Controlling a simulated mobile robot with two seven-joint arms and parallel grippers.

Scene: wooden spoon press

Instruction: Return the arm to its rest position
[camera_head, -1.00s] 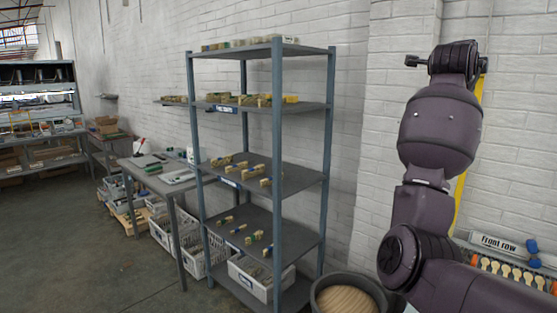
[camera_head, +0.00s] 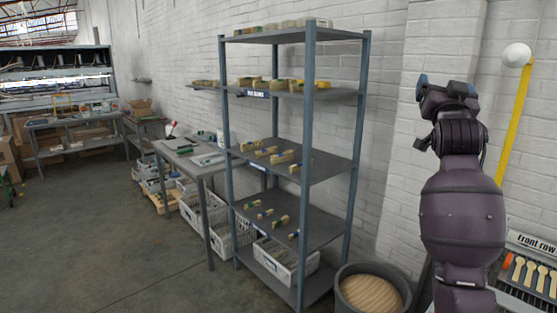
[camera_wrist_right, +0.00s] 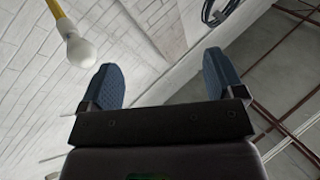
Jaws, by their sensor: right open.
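My right arm stands raised at the right of the head view, its forearm upright. My right gripper (camera_head: 447,86) is at the top of it, in front of the white brick wall. In the right wrist view the right gripper (camera_wrist_right: 160,85) is open, its two blue fingers wide apart with nothing between them. It points up toward the wall and ceiling. My left gripper is not in view.
A metal shelf rack (camera_head: 309,140) with small wooden pieces stands left of my arm. A round bin (camera_head: 374,290) is on the floor beside it. A yellow pole with a white ball (camera_head: 516,55) rises at right, above a rack of wooden spoons (camera_head: 528,273). Open floor lies at left.

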